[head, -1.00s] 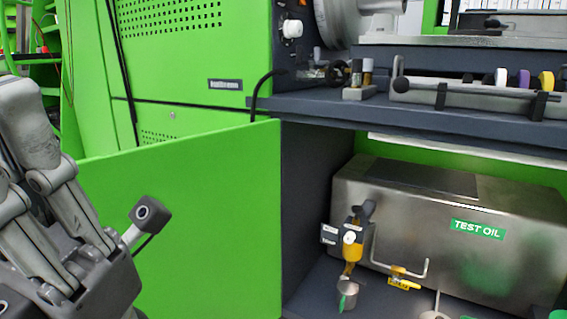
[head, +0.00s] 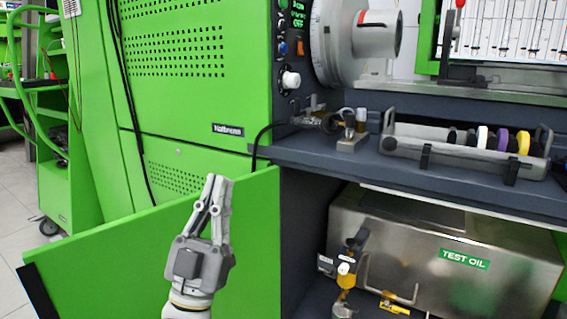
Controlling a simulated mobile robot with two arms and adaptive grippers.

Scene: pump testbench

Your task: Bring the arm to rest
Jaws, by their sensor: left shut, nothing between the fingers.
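My left gripper (head: 214,192) is in the lower middle-left of the head view, pointing up, its fingers together with nothing between them. It is in front of the open green cabinet door (head: 120,262); I cannot tell how near the door it is. My right gripper is not in view.
The dark bench shelf (head: 310,155) carries a rack (head: 450,158) with coloured rings. Below it, a steel test oil tank (head: 420,255) and a yellow-handled valve (head: 345,280) sit in the open cabinet. A green cart (head: 68,180) stands at the far left.

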